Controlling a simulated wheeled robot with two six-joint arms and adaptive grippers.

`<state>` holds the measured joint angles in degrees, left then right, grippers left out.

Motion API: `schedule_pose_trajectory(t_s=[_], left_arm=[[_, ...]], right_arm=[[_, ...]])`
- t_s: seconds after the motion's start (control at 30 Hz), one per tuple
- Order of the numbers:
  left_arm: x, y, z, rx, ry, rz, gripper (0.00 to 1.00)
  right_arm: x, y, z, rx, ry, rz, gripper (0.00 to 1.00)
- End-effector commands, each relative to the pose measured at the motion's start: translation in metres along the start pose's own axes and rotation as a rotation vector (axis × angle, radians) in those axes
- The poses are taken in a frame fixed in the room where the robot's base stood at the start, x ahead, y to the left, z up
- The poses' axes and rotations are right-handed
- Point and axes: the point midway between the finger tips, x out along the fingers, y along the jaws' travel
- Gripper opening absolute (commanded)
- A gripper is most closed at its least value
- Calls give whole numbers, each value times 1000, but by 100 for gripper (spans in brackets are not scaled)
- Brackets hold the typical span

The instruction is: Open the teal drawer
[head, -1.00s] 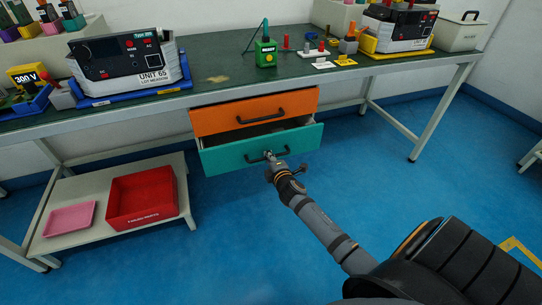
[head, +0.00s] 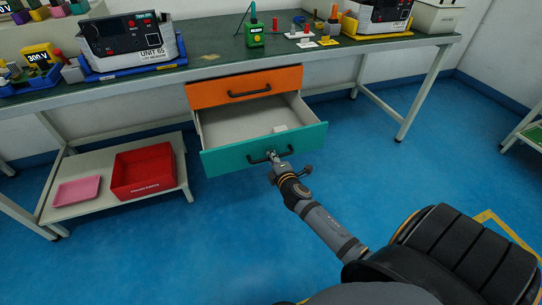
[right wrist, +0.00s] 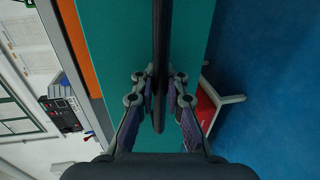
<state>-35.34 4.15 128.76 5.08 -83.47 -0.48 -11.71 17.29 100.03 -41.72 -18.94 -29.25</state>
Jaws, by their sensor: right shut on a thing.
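The teal drawer (head: 226,159) is pulled well out from under the green workbench, and its pale inside shows in the head view. A small white item (head: 280,129) lies inside it near the front. The dark bar handle (head: 256,161) runs across the teal front. My left gripper is not in view.
The orange drawer (head: 215,94) above is shut. A low shelf at left holds a red bin (head: 145,185) and a pink tray (head: 77,192). Test units (head: 130,40) stand on the bench (head: 210,68). The blue floor (head: 400,180) to the right is clear.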

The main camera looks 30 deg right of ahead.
Motion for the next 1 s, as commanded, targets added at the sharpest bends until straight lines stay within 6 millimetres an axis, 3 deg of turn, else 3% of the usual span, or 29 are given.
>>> schedule_pose_trajectory(t_s=[0.33, 0.37, 0.43, 0.73, 0.87, 1.0], left_arm=[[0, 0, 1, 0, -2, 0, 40], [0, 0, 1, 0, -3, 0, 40], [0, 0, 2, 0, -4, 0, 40], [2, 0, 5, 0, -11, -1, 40], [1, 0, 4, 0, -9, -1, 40], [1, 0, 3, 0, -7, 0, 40]], right_arm=[[0, 2, 0, -1, 0, 3, 0], [0, 2, 0, -1, 0, 3, 12], [0, 2, 0, -1, 0, 3, 21], [-1, 1, 0, 0, 0, 1, 21], [-16, 0, 0, -2, 0, -1, 21], [-50, -1, 0, -2, 1, -2, 21]])
